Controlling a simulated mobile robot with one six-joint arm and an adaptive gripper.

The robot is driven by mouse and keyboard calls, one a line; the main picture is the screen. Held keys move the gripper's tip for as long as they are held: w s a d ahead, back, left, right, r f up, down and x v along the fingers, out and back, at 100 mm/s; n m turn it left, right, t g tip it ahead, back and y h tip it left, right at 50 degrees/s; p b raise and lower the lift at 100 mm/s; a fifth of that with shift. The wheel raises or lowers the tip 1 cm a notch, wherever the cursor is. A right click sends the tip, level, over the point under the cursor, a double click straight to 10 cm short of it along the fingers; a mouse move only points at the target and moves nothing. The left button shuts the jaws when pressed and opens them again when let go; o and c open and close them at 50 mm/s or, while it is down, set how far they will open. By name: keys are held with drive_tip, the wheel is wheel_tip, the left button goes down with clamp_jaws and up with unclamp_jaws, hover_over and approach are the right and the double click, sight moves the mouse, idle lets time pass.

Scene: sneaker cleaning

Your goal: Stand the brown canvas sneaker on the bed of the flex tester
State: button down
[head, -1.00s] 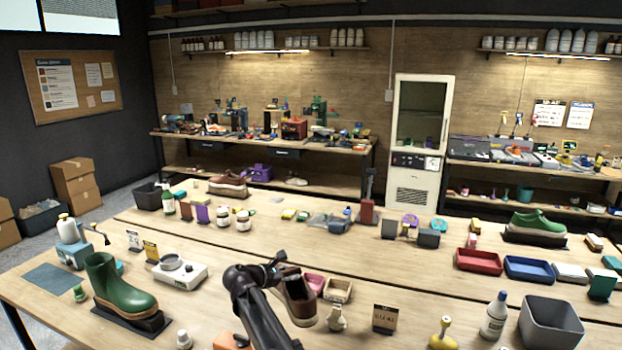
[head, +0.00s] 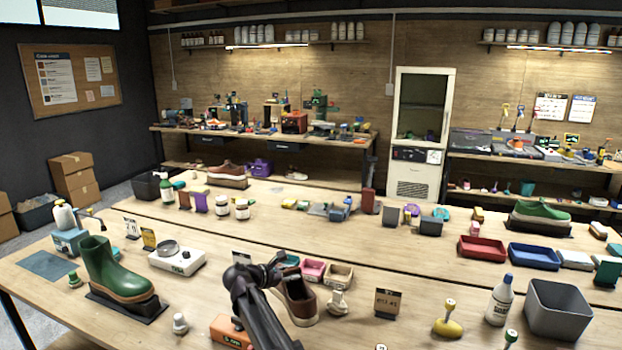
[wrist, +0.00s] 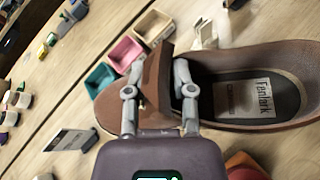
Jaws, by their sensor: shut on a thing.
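In the wrist view my gripper (wrist: 160,92) is shut on the upper near the toe end. The right finger goes into the shoe's opening and the left finger is outside. The sneaker (wrist: 285,62) shows its dark insole with a printed label; its toe points left. My arm partly covers it in the head view. I cannot tell which machine is the flex tester.
A white device with a round dish (head: 178,259) and a green boot on a dark stand (head: 112,268) are left. Pink (head: 312,270) and tan trays (head: 340,275) lie behind the sneaker; a sign (head: 388,302), bottle (head: 500,300) and grey bin (head: 556,308) are right. Machines stand on the rear bench.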

drive_tip(key=shift+r, duration=0.15)
idle(0.3)
wheel_tip(320, 180, up, 7)
drive_tip(key=p, duration=0.7)
wheel_tip(320, 180, down, 7)
drive_tip(key=b, duration=0.7)
drive_tip(key=shift+a, duration=0.1)
idle(0.4)
drive_tip(key=shift+w+a+n+t+y, duration=0.35)
drive_tip(key=shift+a+n+t+y, duration=0.25)
drive_tip(key=shift+a, duration=0.3)
drive_tip(key=shift+w+a+n+t+y, duration=0.45)
drive_tip(key=shift+a+n+y, duration=0.2)
drive_tip(key=shift+a+y, duration=0.15)
drive_tip(key=shift+w+a+n+t+y, duration=0.3)
drive_tip(key=shift+a+n+t+y, duration=0.3)
drive_tip(key=shift+a, duration=0.35)
wheel_tip(320, 180, down, 6)
drive_tip(key=b, duration=0.6)
